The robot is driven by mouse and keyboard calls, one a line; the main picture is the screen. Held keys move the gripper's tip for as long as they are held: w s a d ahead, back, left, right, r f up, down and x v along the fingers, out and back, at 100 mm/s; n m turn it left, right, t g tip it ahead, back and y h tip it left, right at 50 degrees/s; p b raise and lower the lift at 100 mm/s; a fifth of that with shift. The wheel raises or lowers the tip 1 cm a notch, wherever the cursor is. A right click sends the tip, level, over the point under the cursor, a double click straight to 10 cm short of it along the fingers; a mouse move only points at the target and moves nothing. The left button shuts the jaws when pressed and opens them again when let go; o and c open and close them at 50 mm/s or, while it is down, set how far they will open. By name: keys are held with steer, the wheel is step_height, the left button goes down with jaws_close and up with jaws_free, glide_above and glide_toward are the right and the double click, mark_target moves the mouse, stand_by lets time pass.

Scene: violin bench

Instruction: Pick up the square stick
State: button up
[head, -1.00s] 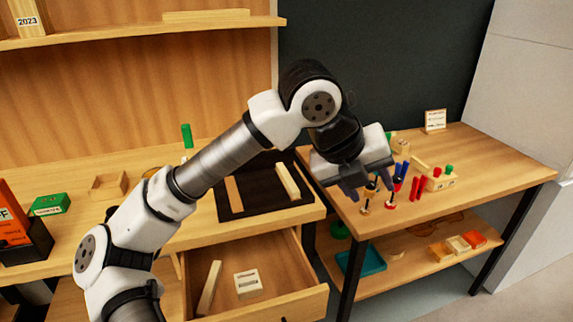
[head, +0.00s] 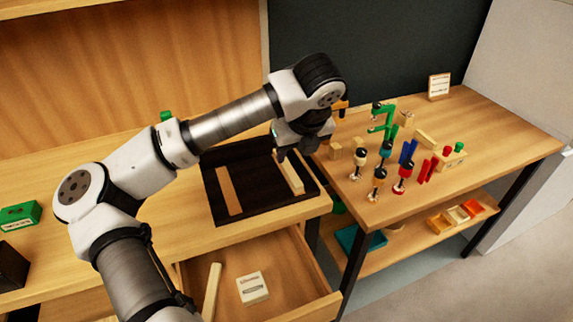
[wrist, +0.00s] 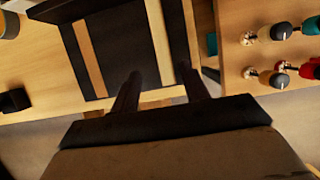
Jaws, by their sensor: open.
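A pale wooden stick (head: 294,181) lies on the right side of a dark mat (head: 256,175) on the bench. A browner flat strip (head: 229,191) lies on the mat's left side. Another pale stick (head: 212,290) rests in the open drawer. My gripper (head: 297,155) is above the far part of the right-hand stick on the mat, open and empty. In the wrist view the gripper's fingertips (wrist: 159,72) straddle the line of that pale stick (wrist: 156,35), with the brown strip (wrist: 90,58) off to the left. Contact cannot be told.
The open drawer (head: 300,268) juts out below the bench front and holds a small labelled block (head: 252,288). A side table (head: 490,165) at the right carries several handled tools, clamps and small blocks. A green box (head: 20,214) sits at the far left.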

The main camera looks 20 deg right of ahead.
mark_target(289, 169)
steer(key=p+x, duration=0.2)
steer(key=x, duration=0.6)
steer(key=shift+d+p, duration=0.15)
steer(key=shift+p, duration=0.15)
jaws_close()
steer(key=shift+r, duration=0.1)
